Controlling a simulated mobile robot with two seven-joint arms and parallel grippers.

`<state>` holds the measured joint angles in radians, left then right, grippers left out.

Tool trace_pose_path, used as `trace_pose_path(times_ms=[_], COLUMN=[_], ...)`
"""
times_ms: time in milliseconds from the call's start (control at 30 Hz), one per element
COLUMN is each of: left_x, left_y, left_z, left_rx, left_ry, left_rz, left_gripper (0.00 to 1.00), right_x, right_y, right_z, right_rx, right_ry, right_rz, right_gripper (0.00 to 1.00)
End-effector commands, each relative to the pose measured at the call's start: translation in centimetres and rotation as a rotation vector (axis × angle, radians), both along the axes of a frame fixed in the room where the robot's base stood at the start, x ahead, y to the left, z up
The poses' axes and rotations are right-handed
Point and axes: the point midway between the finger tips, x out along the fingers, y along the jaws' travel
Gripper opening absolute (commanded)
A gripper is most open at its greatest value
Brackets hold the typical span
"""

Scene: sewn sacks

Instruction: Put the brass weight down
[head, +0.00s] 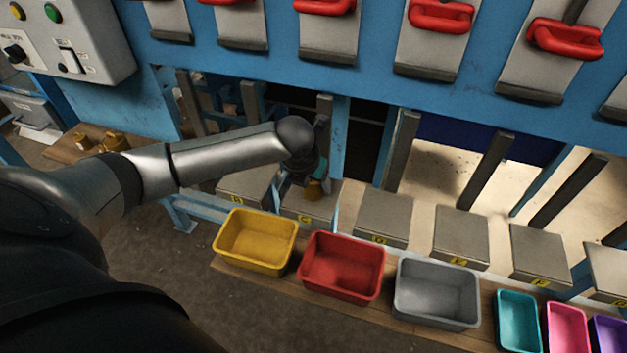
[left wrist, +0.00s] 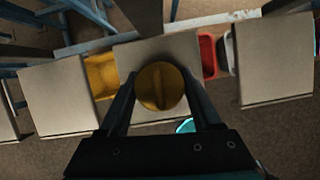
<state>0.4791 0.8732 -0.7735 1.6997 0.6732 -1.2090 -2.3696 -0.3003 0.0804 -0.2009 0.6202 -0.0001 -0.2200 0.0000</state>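My left gripper (head: 312,183) points down over a grey metal block (head: 295,205) with a yellow label, behind the bins. It is shut on a round brass weight (head: 313,190). In the left wrist view the weight (left wrist: 160,86) sits between the two fingers (left wrist: 160,92), a ridge across its top, with the block's plate (left wrist: 150,50) beneath. I cannot tell whether the weight touches the plate. A teal item (left wrist: 185,126) shows beside the right finger, partly hidden. My right gripper is not in view.
Yellow (head: 255,240), red (head: 342,266) and grey (head: 437,292) bins stand on a wooden bench in front of the blocks, with smaller bins to the right. More brass weights (head: 112,141) stand on a wooden surface at left. Dark upright posts (head: 400,150) rise behind the blocks.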

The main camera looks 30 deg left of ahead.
Motion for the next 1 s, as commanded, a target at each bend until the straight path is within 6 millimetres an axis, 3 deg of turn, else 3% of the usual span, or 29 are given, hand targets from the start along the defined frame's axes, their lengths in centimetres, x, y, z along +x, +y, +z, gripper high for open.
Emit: trace_pose_path(times_ms=[33,200,567,767,1000], left_x=[0.0,0.0,-0.1,-1.1,-2.9], left_y=[0.0,0.0,0.0,-0.1,-0.4], left_z=[0.0,0.0,0.7,3.4,7.9], left_rx=[-0.001,-0.001,0.000,0.002,0.001], left_ry=[0.000,0.000,-0.001,-0.003,-0.003], left_rz=[0.000,0.000,0.000,-0.001,-0.001], left_gripper=[0.72,0.91,0.92,0.92,0.92], right_x=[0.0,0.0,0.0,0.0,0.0], right_y=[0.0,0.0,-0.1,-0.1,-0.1], right_z=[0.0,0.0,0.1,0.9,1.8], right_rx=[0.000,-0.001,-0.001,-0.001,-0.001], right_ry=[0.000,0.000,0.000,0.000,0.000], right_rz=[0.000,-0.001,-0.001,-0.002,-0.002], right_gripper=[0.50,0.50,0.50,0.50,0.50])
